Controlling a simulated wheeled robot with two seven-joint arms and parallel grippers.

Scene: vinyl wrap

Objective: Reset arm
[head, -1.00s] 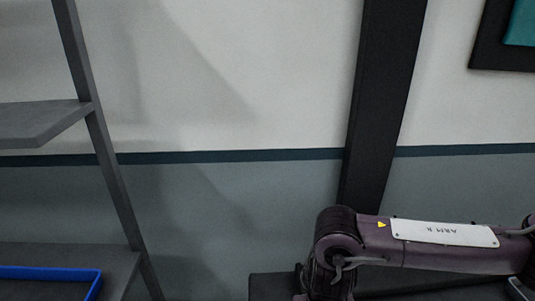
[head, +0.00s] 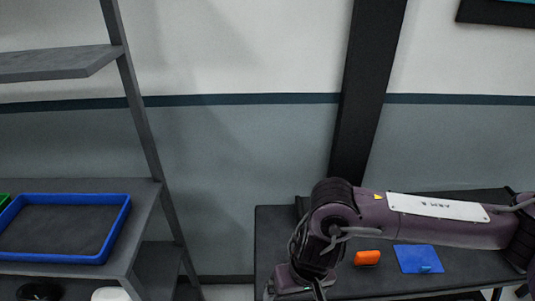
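My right arm (head: 435,215) reaches in from the right in the head view, over a dark table (head: 275,235). Its wrist end bends down at the lower middle of the picture. My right gripper is mostly cut off by the bottom edge, so its fingers cannot be made out. My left arm and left gripper are not in view.
An orange object (head: 367,258) and a blue flat piece (head: 419,259) lie on the table below my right arm. A grey shelf (head: 148,205) at left holds a blue tray (head: 65,199) and a green edge (head: 4,199). Floor shows between shelf and table.

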